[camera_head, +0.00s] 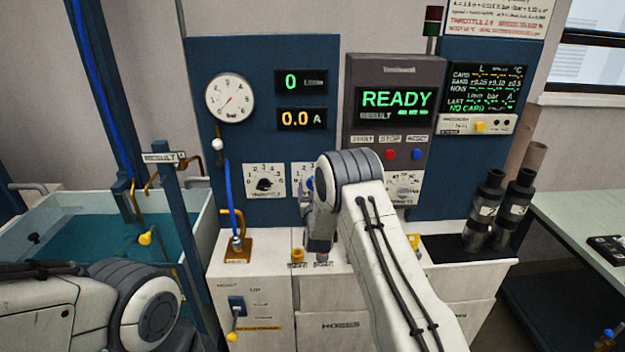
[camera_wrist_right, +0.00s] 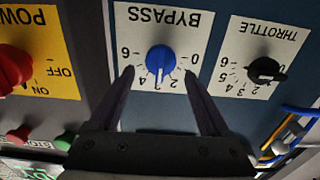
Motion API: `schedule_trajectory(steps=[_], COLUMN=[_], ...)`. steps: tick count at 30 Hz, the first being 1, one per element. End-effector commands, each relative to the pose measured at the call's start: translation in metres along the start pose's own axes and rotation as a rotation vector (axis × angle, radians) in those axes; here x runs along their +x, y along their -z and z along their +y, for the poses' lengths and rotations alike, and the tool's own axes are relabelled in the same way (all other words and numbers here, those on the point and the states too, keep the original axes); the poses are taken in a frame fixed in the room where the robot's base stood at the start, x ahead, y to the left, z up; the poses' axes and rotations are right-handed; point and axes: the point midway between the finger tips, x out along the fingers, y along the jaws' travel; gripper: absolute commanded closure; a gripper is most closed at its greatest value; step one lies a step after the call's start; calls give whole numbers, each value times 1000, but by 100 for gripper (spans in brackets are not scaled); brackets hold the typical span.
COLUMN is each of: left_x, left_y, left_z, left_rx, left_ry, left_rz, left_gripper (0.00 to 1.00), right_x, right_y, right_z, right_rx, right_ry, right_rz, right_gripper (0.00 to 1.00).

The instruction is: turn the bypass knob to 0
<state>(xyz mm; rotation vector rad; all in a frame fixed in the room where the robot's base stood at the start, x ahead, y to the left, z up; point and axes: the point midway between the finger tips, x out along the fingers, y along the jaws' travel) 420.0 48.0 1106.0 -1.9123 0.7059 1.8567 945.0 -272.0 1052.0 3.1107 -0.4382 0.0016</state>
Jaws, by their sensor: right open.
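The blue bypass knob (camera_wrist_right: 161,59) sits in the middle of its white dial plate (camera_wrist_right: 190,20) in the right wrist view, which shows it upside down. Its white mark points toward the middle of the scale, around 3, and the 0 is at the right. My right gripper (camera_wrist_right: 158,73) is open, with one finger on each side of the knob; I cannot tell whether they touch it. In the head view the bypass plate (camera_head: 299,170) and knob (camera_head: 309,184) are partly hidden by my right arm. My left gripper is out of view.
The throttle knob (camera_wrist_right: 265,70) is on the neighbouring plate, and a red power knob (camera_wrist_right: 13,68) is on the other side. The screen (camera_head: 396,99) reads READY. A water tank (camera_head: 206,225) stands at the left, and black cylinders (camera_head: 484,211) stand on the right of the bench.

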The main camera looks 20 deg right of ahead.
Motion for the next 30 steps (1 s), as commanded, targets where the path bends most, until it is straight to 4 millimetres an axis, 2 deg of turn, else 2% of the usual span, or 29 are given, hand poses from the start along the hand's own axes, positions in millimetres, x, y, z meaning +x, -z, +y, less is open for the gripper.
schedule_trajectory(steps=[3, 7, 19, 20, 21, 26, 30], left_x=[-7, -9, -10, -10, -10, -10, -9], left_y=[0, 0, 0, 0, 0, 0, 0], left_z=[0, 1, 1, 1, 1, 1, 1], left_rx=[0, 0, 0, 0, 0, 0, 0], left_ry=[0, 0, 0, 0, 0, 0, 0], left_rz=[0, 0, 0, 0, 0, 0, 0], left_gripper=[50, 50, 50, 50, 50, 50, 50], right_x=[16, 27, 33, 33, 33, 33, 33], right_y=[2, 1, 0, 0, 0, 0, 0], right_z=[1, 1, 0, 0, 0, 0, 0], right_rx=[0, 0, 0, 0, 0, 0, -2], right_ry=[-1, -1, 0, 0, 0, 0, 0], right_rz=[1, 0, -1, -1, -1, -1, -1], right_gripper=[20, 20, 20, 24, 39, 100, 100])
